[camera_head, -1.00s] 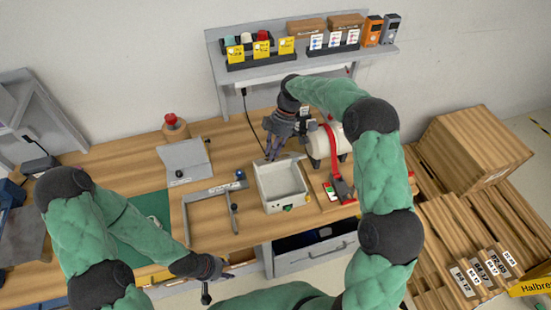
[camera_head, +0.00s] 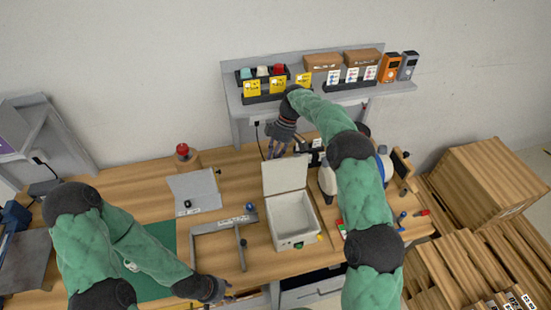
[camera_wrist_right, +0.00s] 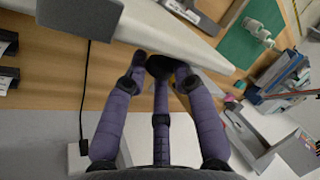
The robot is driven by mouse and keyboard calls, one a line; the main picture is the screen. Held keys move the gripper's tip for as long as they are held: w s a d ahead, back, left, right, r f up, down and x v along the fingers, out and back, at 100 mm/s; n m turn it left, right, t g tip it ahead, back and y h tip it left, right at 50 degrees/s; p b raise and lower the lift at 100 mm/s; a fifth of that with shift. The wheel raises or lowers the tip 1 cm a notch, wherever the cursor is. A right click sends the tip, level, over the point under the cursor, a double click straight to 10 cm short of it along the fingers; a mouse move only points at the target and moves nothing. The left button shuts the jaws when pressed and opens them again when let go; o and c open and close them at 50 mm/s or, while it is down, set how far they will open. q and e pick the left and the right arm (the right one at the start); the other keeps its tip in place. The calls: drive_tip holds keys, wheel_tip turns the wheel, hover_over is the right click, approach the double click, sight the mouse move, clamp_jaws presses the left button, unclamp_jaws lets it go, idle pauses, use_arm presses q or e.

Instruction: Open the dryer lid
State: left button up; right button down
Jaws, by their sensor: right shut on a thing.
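The dryer is a pale grey box (camera_head: 292,218) on the wooden bench in the head view, and I can see into its interior. Its lid (camera_head: 285,176) stands raised at the back edge, with its inner face toward me. My right gripper (camera_head: 272,155) is at the lid's upper left edge. In the right wrist view, the right gripper (camera_wrist_right: 162,68) has its dark fingertips together at the edge of the pale lid (camera_wrist_right: 185,40); the exact contact is partly hidden. My left gripper (camera_head: 216,290) is low, near the bench's front edge, away from the dryer; its jaw opening is unclear.
A grey bracket (camera_head: 222,225) and a grey sloped stand (camera_head: 193,190) lie left of the dryer. A red button (camera_head: 182,150) is further back. A shelf (camera_head: 340,97) with cards and boxes stands behind. My right arm covers part of the equipment on the right.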

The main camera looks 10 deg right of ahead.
drive_tip(key=shift+w+d+f, duration=0.15)
drive_tip(key=shift+w+f, duration=0.05)
drive_tip(key=shift+f, duration=0.55)
drive_tip(key=c, duration=1.3)
unclamp_jaws()
drive_tip(key=shift+o, duration=1.2)
drive_tip(key=shift+f, duration=0.1)
drive_tip(key=shift+w+d, duration=0.15)
drive_tip(key=shift+r, duration=0.35)
